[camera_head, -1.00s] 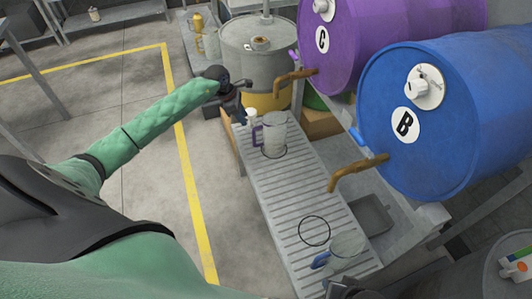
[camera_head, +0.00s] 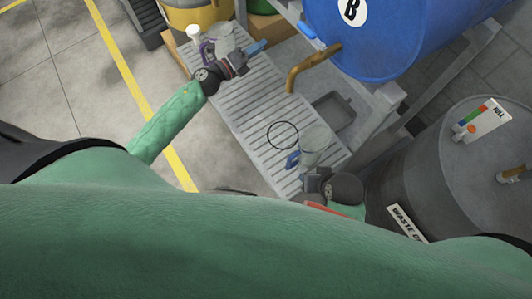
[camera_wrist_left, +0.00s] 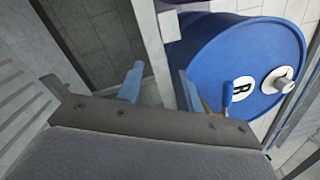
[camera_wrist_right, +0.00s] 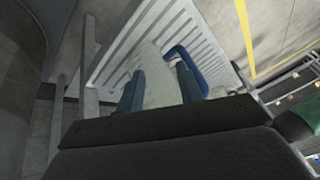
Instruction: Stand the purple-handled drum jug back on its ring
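The clear jug with the purple handle (camera_head: 207,48) is at the far end of the slatted drip tray (camera_head: 240,102), partly hidden by my left gripper (camera_head: 248,54). Its base and any ring under it are hidden. My left gripper is open beside the jug; in the left wrist view (camera_wrist_left: 160,85) nothing is between its fingers. A clear jug with a blue handle (camera_head: 315,145) is at the near end of the tray, beside an empty black ring (camera_head: 283,136). My right gripper (camera_wrist_right: 160,90) is open, with this jug (camera_wrist_right: 152,70) in line between its fingers; contact is unclear.
The blue drum B (camera_head: 390,35) lies on a frame right of the tray, with a brown spout (camera_head: 315,65) toward it. A dark shallow pan (camera_head: 333,110) sits beside the tray. A grey waste drum (camera_head: 465,155) stands at right.

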